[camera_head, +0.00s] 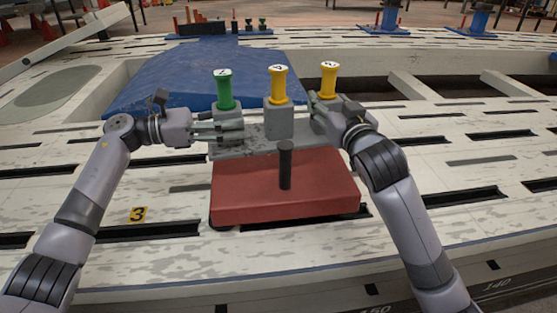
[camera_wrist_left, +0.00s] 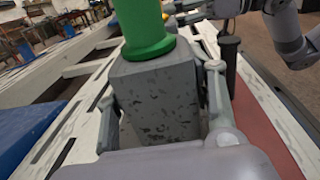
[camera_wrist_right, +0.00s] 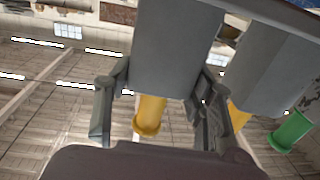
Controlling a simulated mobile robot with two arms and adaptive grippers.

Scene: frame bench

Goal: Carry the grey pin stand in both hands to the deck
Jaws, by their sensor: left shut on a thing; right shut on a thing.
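The grey pin stand (camera_head: 279,122) is a bar with three blocks, behind a red block in the head view. It carries a green pin (camera_head: 225,90) at the left and two yellow pins (camera_head: 278,86) (camera_head: 328,82) at the middle and right, all upright. My left gripper (camera_head: 228,128) is shut on the left block (camera_wrist_left: 160,105), below the green pin. My right gripper (camera_head: 326,108) is shut on the right block (camera_wrist_right: 175,55). The stand's underside is hidden, so I cannot tell whether it touches anything below. The white slotted surface (camera_head: 175,210) spreads all around.
The red block (camera_head: 250,200) with an upright dark peg (camera_head: 285,165) is just in front of the stand. A blue sheet (camera_head: 150,85) lies behind and left. Open dark recesses (camera_head: 450,88) are at the right. Small fittings stand far back. The front left surface is clear.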

